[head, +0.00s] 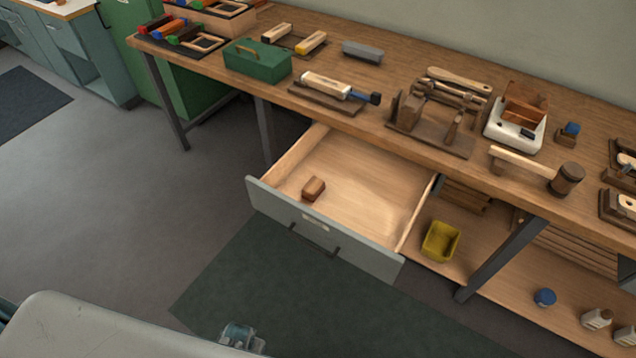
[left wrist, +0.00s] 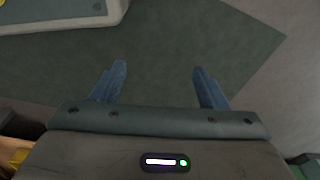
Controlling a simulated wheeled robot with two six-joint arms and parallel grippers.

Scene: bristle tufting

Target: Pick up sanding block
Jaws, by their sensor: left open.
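A small brown block (head: 313,189), which looks like the sanding block, lies in the open drawer (head: 355,200) near its front left. My left gripper (left wrist: 160,85) shows in the left wrist view with its two blue fingers wide apart and nothing between them. Dark green mat and grey floor lie below it. In the head view I cannot make out a gripper at the block. My right gripper is not in view.
The wooden workbench (head: 390,75) above the drawer carries a green toolbox (head: 257,62), brushes, a mallet (head: 566,179) and wooden stands. A yellow bin (head: 440,241) sits on the lower shelf, right of the drawer.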

